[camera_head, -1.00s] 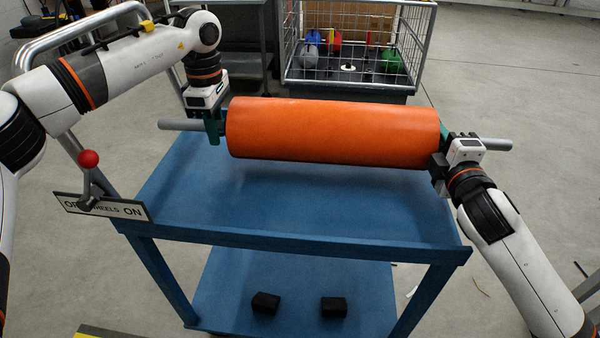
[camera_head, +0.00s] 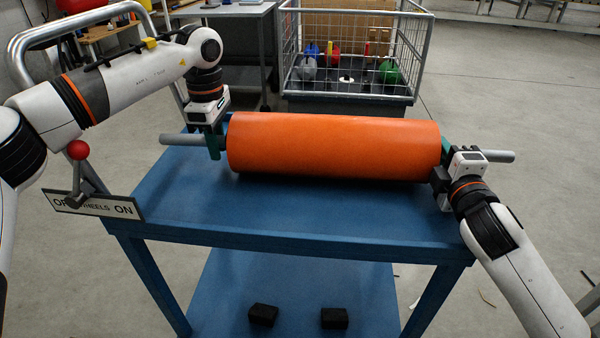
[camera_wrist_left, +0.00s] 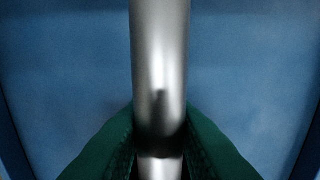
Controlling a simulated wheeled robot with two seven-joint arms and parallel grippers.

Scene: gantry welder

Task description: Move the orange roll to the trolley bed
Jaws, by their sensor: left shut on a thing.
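The orange roll (camera_head: 333,147) lies level above the blue trolley bed (camera_head: 300,215), with a grey shaft sticking out at each end. A dark shadow lies close under it; I cannot tell whether it touches the bed. My left gripper (camera_head: 212,146) is shut on the left shaft end (camera_head: 178,139). In the left wrist view, its green fingers (camera_wrist_left: 158,150) close around the grey shaft (camera_wrist_left: 160,60). My right gripper (camera_head: 444,160) is at the right shaft end (camera_head: 497,156), close against the roll, and grips it there; its fingertips are partly hidden.
A red-knobbed lever (camera_head: 78,150) with an on/off wheels sign (camera_head: 95,206) is at the trolley's left. Two black blocks (camera_head: 263,314) sit on the lower shelf (camera_head: 300,280). A wire cage cart (camera_head: 350,104) stands behind. The front of the bed is clear.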

